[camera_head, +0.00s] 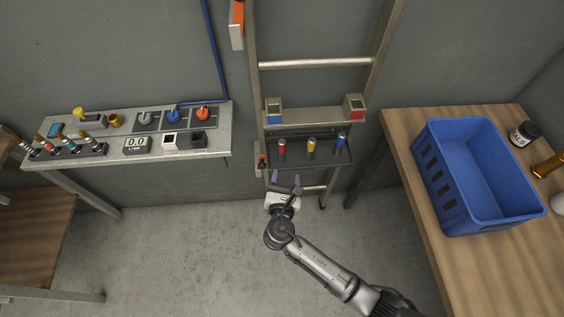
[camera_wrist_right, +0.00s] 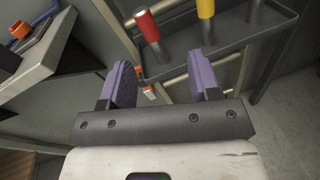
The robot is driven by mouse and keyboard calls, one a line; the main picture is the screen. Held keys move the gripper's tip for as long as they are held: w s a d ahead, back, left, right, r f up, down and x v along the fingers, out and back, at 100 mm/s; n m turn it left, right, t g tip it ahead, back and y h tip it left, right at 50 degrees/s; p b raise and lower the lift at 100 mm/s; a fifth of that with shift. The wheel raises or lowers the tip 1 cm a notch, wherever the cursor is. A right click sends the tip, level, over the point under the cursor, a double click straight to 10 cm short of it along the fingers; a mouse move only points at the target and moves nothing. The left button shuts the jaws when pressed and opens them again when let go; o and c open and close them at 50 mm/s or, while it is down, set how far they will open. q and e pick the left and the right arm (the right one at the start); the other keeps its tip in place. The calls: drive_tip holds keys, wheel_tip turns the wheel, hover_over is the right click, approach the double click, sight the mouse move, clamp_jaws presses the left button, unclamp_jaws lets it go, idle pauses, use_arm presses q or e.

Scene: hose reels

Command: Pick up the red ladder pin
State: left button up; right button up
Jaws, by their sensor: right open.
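The red ladder pin (camera_head: 282,148) stands upright at the left end of a dark tray (camera_head: 327,162) on the ladder. Its red top and grey lower shaft also show in the right wrist view (camera_wrist_right: 147,27). A yellow pin (camera_head: 311,147) stands in the middle of the tray and a blue pin (camera_head: 341,142) at its right. My right gripper (camera_head: 286,178) is open and empty, below and in front of the tray's left part. In the right wrist view its purple fingertips (camera_wrist_right: 162,80) are spread, with the red pin beyond and above them. My left gripper is not in view.
The ladder (camera_head: 314,64) leans at the wall, with blue-marked and red-marked blocks above the tray. A grey bench (camera_head: 221,134) with devices stands left. A wooden table (camera_head: 402,124) with a blue crate (camera_head: 447,225) stands right. The floor in front is clear.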

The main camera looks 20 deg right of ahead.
sight(282, 141)
drive_tip(key=w+b, duration=0.1)
drive_tip(key=w, duration=0.2)
drive_tip(key=w+d+f+n+b, duration=0.1)
drive_tip(key=w, duration=0.2)
drive_tip(key=w+d+n+t+b, duration=0.1)
drive_tip(key=w, duration=0.2)
drive_tip(key=shift+w+d+f, duration=0.15)
drive_tip(key=shift+w, duration=0.1)
drive_tip(key=shift+b+x, duration=0.9)
drive_tip(key=shift+x, duration=1.7)
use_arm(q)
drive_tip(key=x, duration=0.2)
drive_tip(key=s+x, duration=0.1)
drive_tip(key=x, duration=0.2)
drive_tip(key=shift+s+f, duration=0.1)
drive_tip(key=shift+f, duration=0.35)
use_arm(e)
drive_tip(key=shift+c, duration=0.4)
clamp_jaws()
